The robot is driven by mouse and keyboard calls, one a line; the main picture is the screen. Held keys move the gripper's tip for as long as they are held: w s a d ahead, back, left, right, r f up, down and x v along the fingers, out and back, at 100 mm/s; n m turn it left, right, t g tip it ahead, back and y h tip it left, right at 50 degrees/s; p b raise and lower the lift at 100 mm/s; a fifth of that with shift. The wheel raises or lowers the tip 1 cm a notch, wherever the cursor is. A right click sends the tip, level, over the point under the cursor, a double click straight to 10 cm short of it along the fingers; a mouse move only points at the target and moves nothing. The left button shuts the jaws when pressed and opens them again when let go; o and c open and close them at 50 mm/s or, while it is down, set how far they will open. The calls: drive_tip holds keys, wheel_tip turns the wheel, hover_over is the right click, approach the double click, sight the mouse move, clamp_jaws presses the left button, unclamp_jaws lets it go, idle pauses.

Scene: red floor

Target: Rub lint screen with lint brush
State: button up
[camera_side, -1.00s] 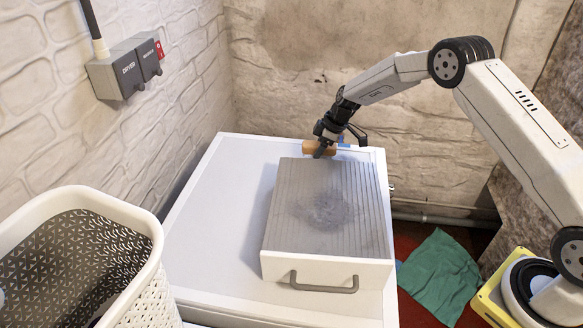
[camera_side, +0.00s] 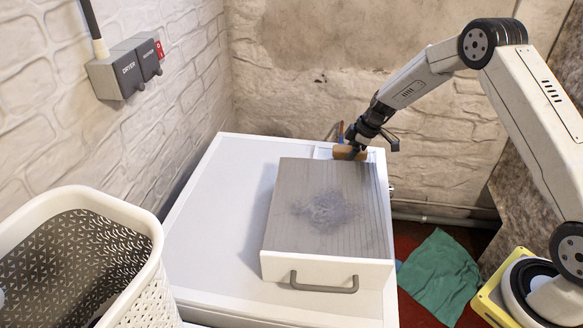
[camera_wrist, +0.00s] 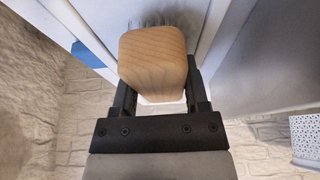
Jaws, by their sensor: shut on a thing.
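The lint screen (camera_side: 300,241) is a grey, finely lined panel with a white front edge and a grey handle (camera_side: 325,286). It lies on the white dryer top, with a patch of grey lint (camera_side: 330,211) near its middle. My gripper (camera_side: 355,151) is shut on the lint brush (camera_side: 343,152), just behind the screen's far right edge. In the wrist view, the brush's wooden block (camera_wrist: 155,60) sits between the fingers, with dark bristles (camera_wrist: 172,17) beyond it. I cannot tell whether the bristles touch anything.
The white dryer top (camera_side: 225,215) is clear left of the screen. A white perforated basket (camera_side: 150,285) stands at front left. A green cloth (camera_side: 440,275) lies on the red floor at right. Grey switch boxes (camera_side: 118,75) hang on the left wall.

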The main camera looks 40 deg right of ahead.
sight(368, 159)
drive_tip(key=shift+s+d, duration=1.95)
drive_tip(key=shift+w+a, duration=5.15)
drive_tip(key=shift+a, duration=0.05)
drive_tip(key=shift+w+d, duration=0.3)
drive_tip(key=shift+d, duration=0.25)
drive_tip(key=shift+s+d, duration=5.1)
drive_tip(key=shift+w+a, duration=5)
drive_tip(key=shift+a, duration=0.05)
drive_tip(key=shift+w+a+r, duration=0.15)
drive_tip(key=shift+w, duration=0.05)
wheel_tip(368, 159, up, 8)
drive_tip(key=shift+f, duration=0.2)
